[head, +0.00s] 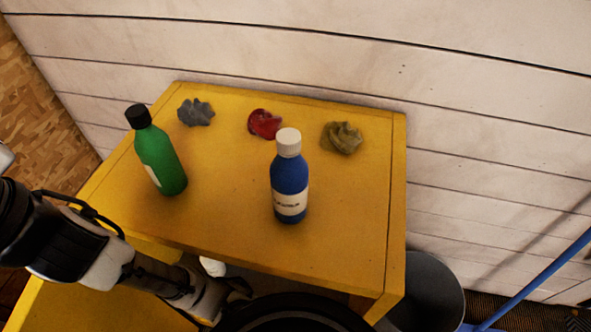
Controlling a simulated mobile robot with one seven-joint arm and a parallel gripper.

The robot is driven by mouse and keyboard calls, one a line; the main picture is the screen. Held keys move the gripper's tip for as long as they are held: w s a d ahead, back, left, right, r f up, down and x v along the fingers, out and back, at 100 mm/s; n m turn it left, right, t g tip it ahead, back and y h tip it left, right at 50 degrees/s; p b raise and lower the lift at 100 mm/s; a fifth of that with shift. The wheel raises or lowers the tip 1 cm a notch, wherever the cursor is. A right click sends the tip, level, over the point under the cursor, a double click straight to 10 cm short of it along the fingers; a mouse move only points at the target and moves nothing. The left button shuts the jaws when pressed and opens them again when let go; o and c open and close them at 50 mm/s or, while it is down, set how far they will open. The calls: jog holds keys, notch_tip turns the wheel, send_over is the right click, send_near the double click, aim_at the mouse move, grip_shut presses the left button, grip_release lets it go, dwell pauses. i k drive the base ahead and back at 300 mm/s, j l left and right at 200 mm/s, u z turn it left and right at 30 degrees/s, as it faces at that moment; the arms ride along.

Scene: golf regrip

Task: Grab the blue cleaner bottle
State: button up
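The blue cleaner bottle (289,180) stands upright on the yellow table (340,225), right of the table's middle. It has a white cap and a pale label low on its body. My arm reaches in from the left edge, in front of and below the table's front edge. My gripper's fingers cannot be made out at the bottom of the view, so their opening is hidden. Nothing touches the blue bottle.
A green bottle (161,158) with a black cap stands at the left of the table. Behind lie a grey crumpled rag (196,112), a red one (265,124) and an olive one (342,138). A dark bin (432,285) and a blue pole (535,280) are at the right. A plank wall stands behind.

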aim_at(289, 174)
jog(key=k+l+z, duration=0.15)
jog(key=k+z, duration=0.35)
jog(key=k+l+z, duration=0.25)
jog(key=z, duration=0.2)
